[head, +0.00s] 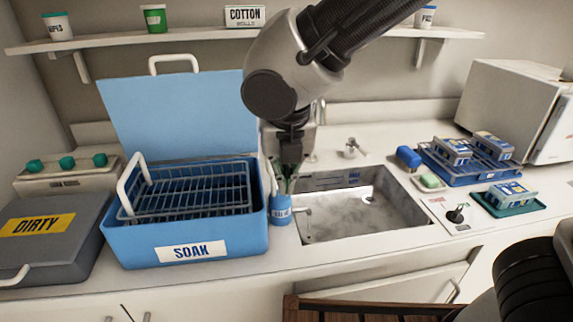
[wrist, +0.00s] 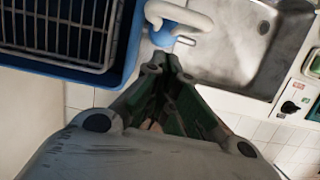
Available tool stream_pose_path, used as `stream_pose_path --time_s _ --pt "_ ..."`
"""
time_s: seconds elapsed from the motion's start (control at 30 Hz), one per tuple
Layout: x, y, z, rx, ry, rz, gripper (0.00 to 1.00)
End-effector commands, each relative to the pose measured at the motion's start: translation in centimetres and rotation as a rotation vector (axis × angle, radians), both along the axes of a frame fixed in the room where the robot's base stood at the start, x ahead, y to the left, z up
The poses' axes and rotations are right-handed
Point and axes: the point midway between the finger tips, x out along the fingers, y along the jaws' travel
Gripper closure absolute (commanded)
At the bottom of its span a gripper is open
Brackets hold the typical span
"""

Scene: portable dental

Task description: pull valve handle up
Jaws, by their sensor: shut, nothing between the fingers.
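A small black lever or knob (head: 456,215) stands on a white labelled plate on the counter, right of the sink. It also shows at the right of the wrist view (wrist: 290,107). A tap-like cross handle (head: 352,148) stands behind the sink; I cannot tell which of the two is the valve handle. My gripper (head: 286,188) points down between the soak tub and the sink, well left of both. Its fingertips meet in the wrist view (wrist: 167,64), with nothing between them. A blue labelled bottle (head: 281,209) is just below and partly behind the fingers.
The blue soak tub (head: 185,238) with wire rack and raised lid is left of my gripper. The metal sink (head: 365,212) is right. Blue (head: 470,178) and green (head: 512,208) trays with packs lie farther right. A shelf (head: 200,37) runs above.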

Motion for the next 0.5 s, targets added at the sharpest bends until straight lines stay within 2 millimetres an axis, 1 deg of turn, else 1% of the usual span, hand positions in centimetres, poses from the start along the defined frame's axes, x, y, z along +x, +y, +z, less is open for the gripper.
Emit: stream_pose_path --time_s 0.03,0.2,0.5 --pt "0.7 0.1 0.5 0.002 0.0 -0.005 1.0" --pt "1.9 0.4 1.4 0.001 0.0 -0.003 1.0" --pt "2.3 0.5 1.7 0.001 0.0 -0.001 1.0"
